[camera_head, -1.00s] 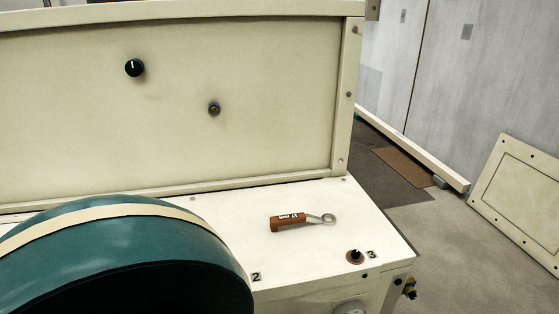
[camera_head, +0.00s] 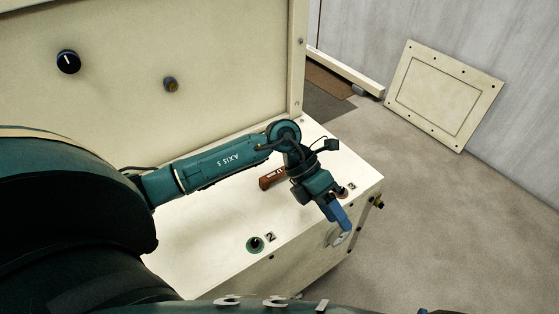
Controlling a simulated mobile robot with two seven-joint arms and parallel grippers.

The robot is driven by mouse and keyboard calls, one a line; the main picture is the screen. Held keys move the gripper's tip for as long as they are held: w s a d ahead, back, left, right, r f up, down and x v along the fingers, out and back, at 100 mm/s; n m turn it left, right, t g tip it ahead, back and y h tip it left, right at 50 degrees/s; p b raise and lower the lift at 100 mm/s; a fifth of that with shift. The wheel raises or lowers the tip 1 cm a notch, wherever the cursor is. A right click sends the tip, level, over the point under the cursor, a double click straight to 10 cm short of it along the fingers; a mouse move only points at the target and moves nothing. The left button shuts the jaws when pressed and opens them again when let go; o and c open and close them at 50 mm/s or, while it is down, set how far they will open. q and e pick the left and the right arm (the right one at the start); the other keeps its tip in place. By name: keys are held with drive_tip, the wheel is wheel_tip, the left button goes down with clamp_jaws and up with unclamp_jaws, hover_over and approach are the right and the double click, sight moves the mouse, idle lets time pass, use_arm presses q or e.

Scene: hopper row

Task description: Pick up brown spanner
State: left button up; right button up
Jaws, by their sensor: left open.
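The brown spanner (camera_head: 268,180) lies on the white ledge (camera_head: 215,225). Only part of its brown handle shows; its metal ring end is hidden behind my left arm's wrist. My left gripper (camera_head: 341,218), with blue fingers, is open and hangs over the ledge's front right edge, to the right of and nearer than the spanner's handle. It is apart from the handle and nothing shows between its fingers.
A cream panel with a black knob (camera_head: 68,62) and a brass knob (camera_head: 170,84) rises behind the ledge. A knob (camera_head: 255,244) by label 2 sits on the ledge. A framed plate (camera_head: 444,95) leans against the wall. The floor at right is clear.

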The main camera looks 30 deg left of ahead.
use_arm(q)
drive_tip(key=w+a+r+y, duration=0.2)
drive_tip(key=w+a+y, duration=0.2)
drive_tip(key=a, duration=0.4)
wheel_tip(320, 180, up, 4)
drive_tip(key=n+t+y+p, duration=0.1)
drive_tip(key=y+p, duration=0.1)
drive_tip(key=y, duration=0.3)
hover_over(276, 173)
drive_tip(key=shift+n, duration=0.3)
wheel_tip(276, 173, down, 6)
drive_tip(key=shift+s+a+f, duration=0.1)
wheel_tip(276, 173, down, 6)
drive_tip(key=shift+f+b, duration=0.25)
drive_tip(key=shift+b, duration=0.1)
drive_tip(key=shift+c, duration=0.6)
clamp_jaws()
drive_tip(key=shift+r, duration=0.1)
